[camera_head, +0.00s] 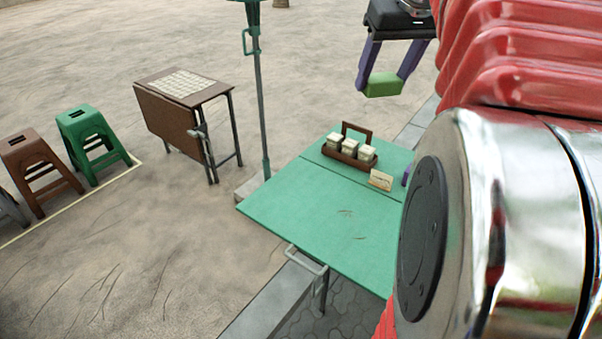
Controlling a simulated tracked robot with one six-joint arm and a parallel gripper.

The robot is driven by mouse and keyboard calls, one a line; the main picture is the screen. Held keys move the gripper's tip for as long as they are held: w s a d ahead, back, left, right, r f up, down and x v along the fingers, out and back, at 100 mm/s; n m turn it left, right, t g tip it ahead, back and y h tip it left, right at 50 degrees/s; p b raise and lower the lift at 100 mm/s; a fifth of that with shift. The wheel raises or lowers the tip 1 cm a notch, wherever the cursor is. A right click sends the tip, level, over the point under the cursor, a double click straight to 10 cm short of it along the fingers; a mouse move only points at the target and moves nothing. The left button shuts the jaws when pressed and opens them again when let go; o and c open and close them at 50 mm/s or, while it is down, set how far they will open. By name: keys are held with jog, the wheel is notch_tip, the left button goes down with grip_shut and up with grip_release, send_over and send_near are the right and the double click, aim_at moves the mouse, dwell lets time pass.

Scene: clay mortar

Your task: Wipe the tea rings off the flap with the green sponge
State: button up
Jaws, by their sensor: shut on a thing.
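My gripper (382,76) shows at the upper right with two purple fingers pointing down. It is shut on the green sponge (383,86), held in the air above and behind the green table. The table's flap (300,208) is the large green near part, below a seam. Faint dark marks (346,212) lie near the middle of the flap, with another thin mark lower right. I cannot tell whether they are tea rings. My arm hides the right part of the table.
A brown caddy (349,151) with white stacks and a small card (380,180) stand behind the seam. A brown folding table (170,120) and stools (88,145) stand farther left. The flap's left is clear.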

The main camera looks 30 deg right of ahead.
jog(key=shift+d, duration=0.1)
jog(key=shift+d+f, duration=0.1)
jog(key=shift+f, duration=0.15)
jog(key=w+d+r+x, duration=0.1)
jog(key=w+x, duration=0.1)
jog(key=x, duration=1.1)
jog(key=w+d+r+x, duration=0.1)
jog(key=w+d+x, duration=0.1)
jog(key=x, duration=1.2)
jog(key=w+a+f+m, duration=0.1)
jog(key=w+f, duration=0.2)
jog(key=f, duration=2.3)
jog(key=shift+w+a+f, duration=0.2)
jog(key=shift+a+f, duration=0.05)
